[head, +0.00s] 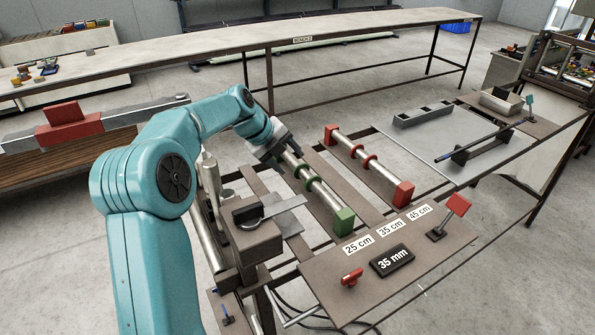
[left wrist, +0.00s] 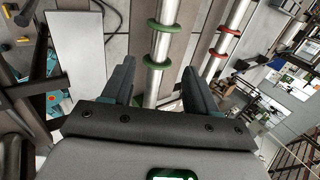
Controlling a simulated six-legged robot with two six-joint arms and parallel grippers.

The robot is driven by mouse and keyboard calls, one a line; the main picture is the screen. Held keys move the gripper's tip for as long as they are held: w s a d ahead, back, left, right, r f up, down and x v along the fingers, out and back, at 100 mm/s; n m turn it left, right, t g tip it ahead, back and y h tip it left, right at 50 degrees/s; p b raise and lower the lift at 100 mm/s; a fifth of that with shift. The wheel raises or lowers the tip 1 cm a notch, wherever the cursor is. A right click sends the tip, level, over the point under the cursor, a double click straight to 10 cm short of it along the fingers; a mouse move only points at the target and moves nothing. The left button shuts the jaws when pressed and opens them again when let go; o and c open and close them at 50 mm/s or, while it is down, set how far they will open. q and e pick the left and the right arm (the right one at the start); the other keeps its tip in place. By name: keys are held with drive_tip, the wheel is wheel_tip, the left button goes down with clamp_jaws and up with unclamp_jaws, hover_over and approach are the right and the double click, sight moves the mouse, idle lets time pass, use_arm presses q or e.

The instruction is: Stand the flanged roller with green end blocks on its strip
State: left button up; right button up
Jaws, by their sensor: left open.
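The flanged roller with green end blocks (head: 321,192) is a silver rod with green flanges, lying lengthwise along a brown strip (head: 327,212) in the head view. Its near green block (head: 344,221) is plain; its far end is hidden by my left gripper. My left gripper (head: 276,152) is at that far end. In the left wrist view the open left gripper (left wrist: 158,72) has one finger on each side of the rod (left wrist: 160,45), with a green flange just beyond the tips. Whether the fingers touch the rod, I cannot tell. My right gripper is not in view.
A similar roller with red end blocks (head: 365,159) lies on the strip to the right. A panel with length labels (head: 391,229), a 35 mm display (head: 392,258) and a red lever (head: 457,204) is in front.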

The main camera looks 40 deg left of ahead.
use_arm(q)
drive_tip(key=v, duration=0.3)
drive_tip(key=shift+s+a+r, duration=0.1)
drive_tip(key=shift+r, duration=0.1)
drive_tip(key=shift+f, duration=0.1)
idle(0.4)
